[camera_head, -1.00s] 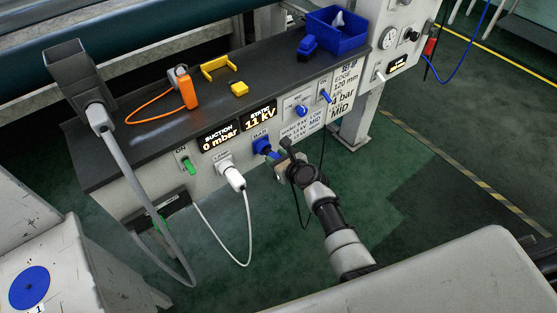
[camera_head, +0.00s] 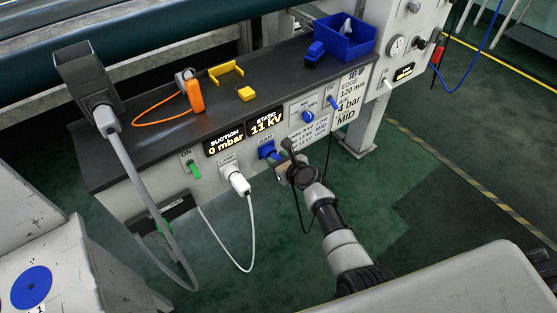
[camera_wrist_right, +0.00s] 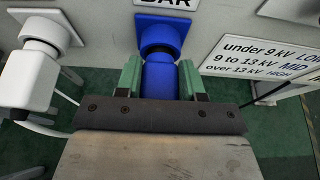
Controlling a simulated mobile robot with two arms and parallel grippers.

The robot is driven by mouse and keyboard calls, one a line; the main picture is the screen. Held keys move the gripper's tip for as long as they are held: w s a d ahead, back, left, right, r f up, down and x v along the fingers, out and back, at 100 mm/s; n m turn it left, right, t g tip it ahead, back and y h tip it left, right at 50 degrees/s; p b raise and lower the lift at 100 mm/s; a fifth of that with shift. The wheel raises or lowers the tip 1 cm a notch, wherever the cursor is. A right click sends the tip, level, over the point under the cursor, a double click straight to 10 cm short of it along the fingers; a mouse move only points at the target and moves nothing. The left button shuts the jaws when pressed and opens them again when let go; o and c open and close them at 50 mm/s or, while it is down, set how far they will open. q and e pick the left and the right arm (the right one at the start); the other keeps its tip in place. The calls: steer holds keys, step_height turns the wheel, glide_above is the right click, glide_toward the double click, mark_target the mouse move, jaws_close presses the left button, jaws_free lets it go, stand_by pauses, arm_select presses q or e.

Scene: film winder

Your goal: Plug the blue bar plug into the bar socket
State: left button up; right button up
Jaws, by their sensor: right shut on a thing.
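The blue bar socket (camera_wrist_right: 160,32) sits on the front panel under the BAR label, and it also shows in the head view (camera_head: 266,147). My right gripper (camera_wrist_right: 163,82) is shut on the blue bar plug (camera_wrist_right: 160,82), with one green finger on each side of it. The plug points straight at the socket and its front end meets the socket's collar in the wrist view. How deep it sits in the socket I cannot tell. In the head view my right gripper (camera_head: 281,163) is right in front of the socket.
A label panel (camera_wrist_right: 270,57) is close on the right. A blue bin (camera_head: 343,38), yellow parts (camera_head: 246,93) and an orange plug (camera_head: 195,95) are on the top.

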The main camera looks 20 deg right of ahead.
stand_by(0.7)
steer(key=shift+w, duration=0.2)
steer(key=o, duration=1)
steer(key=shift+o, duration=0.2)
steer(key=p+v, duration=0.4)
steer(key=v, duration=0.6)
steer(key=shift+s+r, duration=0.25)
steer(key=shift+s, duration=0.1)
